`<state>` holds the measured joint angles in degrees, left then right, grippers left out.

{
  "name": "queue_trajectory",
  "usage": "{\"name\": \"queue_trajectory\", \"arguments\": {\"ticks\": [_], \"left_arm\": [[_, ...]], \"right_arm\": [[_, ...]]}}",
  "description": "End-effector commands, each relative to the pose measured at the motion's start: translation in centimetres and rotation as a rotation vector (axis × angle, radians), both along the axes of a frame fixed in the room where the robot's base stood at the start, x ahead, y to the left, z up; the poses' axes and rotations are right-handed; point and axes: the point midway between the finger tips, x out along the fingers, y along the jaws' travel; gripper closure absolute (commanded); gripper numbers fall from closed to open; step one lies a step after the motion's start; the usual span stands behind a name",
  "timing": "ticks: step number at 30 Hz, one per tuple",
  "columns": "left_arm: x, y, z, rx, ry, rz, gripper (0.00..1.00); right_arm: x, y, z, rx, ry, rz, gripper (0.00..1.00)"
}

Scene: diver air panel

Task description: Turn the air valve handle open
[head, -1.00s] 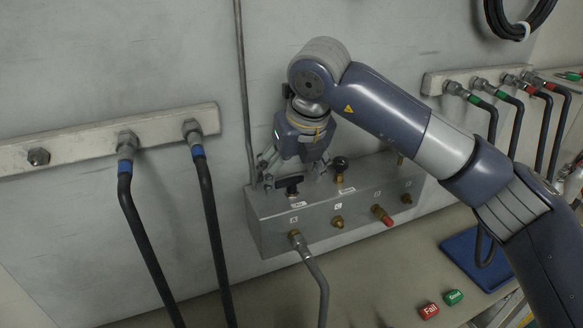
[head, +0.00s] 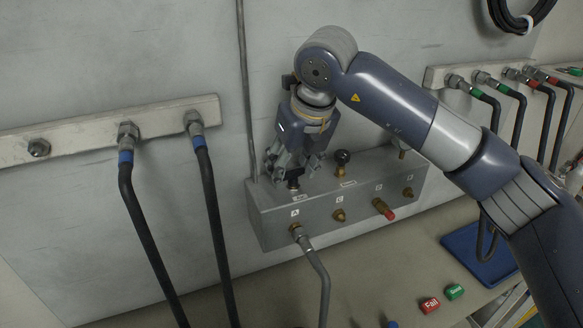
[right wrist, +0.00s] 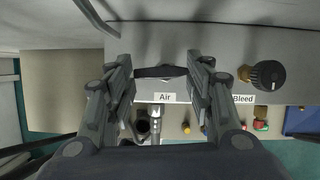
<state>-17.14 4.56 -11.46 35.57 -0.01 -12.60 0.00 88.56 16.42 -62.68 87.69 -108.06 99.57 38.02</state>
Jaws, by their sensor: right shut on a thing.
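The air valve handle (right wrist: 160,71) is a black bar above the "Air" label in the right wrist view. It lies crosswise, left to right in that view. My right gripper (right wrist: 161,74) has one finger at each end of the bar and is shut on it. In the head view, my right gripper (head: 293,176) points down at the left part of the grey panel box (head: 268,222), and its fingers mostly hide the handle. My left gripper is not in view.
The black Bleed knob (right wrist: 267,75) stands just right of my right gripper. A grey hose (head: 316,268) leaves the box front. Brass fittings and a red-tipped one (head: 385,209) stick out there. Fail (head: 430,305) and Good (head: 455,291) blocks lie on the bench.

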Motion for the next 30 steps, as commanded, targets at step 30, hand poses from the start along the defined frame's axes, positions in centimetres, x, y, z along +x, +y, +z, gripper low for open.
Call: {"name": "queue_trajectory", "arguments": {"ticks": [30], "left_arm": [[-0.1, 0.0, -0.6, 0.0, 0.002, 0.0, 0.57]], "right_arm": [[0.6, -1.1, 0.2, 0.001, 0.006, 0.908, 0.76]]}}
